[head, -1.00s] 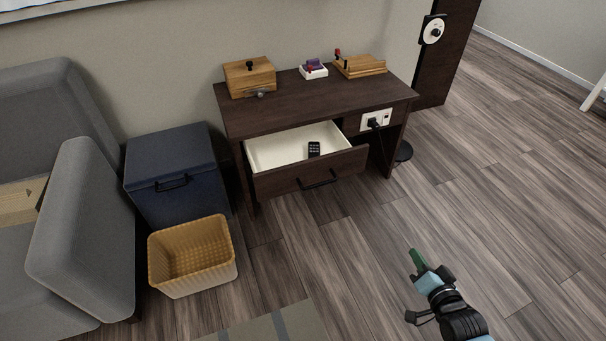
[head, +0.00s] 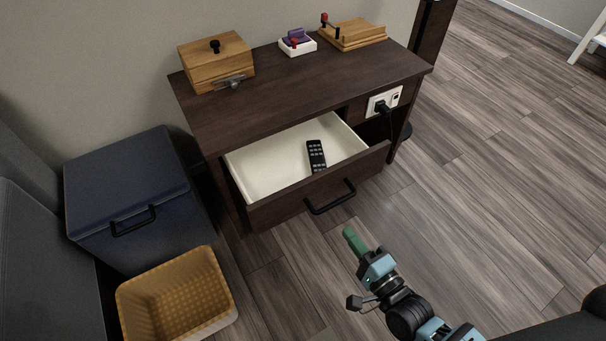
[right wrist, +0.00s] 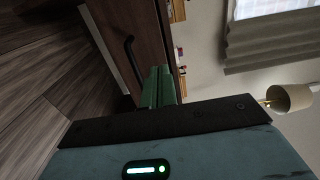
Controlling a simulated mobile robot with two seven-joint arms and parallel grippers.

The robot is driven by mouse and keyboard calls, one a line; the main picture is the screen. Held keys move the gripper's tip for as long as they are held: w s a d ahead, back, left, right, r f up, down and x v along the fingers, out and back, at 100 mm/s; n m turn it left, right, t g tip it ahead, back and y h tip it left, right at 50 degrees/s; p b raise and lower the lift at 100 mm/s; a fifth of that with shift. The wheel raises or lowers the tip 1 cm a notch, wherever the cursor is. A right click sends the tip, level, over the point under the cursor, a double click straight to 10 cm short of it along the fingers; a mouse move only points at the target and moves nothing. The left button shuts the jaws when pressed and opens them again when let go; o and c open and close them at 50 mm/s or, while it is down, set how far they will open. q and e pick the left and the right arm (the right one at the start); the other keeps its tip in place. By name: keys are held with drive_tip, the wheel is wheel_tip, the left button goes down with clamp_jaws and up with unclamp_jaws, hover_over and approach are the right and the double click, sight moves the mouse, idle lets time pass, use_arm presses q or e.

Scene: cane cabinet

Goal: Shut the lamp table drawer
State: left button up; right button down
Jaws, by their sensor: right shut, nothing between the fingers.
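The lamp table (head: 290,88) is dark brown wood against the wall. Its drawer (head: 312,190) is pulled out, showing a white inside with a black remote (head: 316,156) lying in it. The drawer front has a black bar handle (head: 331,200). My right gripper (head: 351,238), with green fingers, is shut and empty. It is in front of the drawer, a little below the handle in the head view, apparently apart from it. In the right wrist view the green fingers (right wrist: 158,85) point toward the drawer front, with the handle (right wrist: 134,57) beside them. My left gripper is not in view.
A wooden box (head: 217,64), a small white tray (head: 298,46) and a wooden board (head: 352,35) stand on the table top. A plug sits in the outlet (head: 384,101). A blue chest (head: 130,195) and yellow basket (head: 175,295) stand at left. Floor at right is clear.

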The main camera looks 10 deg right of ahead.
drive_tip(key=b, duration=0.3)
approach(310, 183)
drive_tip(key=x, duration=0.6)
drive_tip(key=shift+w+a+f, duration=0.1)
drive_tip(key=shift+w, duration=0.1)
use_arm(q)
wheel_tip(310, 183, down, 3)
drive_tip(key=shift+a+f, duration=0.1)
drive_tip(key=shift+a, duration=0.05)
use_arm(e)
drive_tip(key=shift+w, duration=0.25)
drive_tip(key=shift+a, duration=0.1)
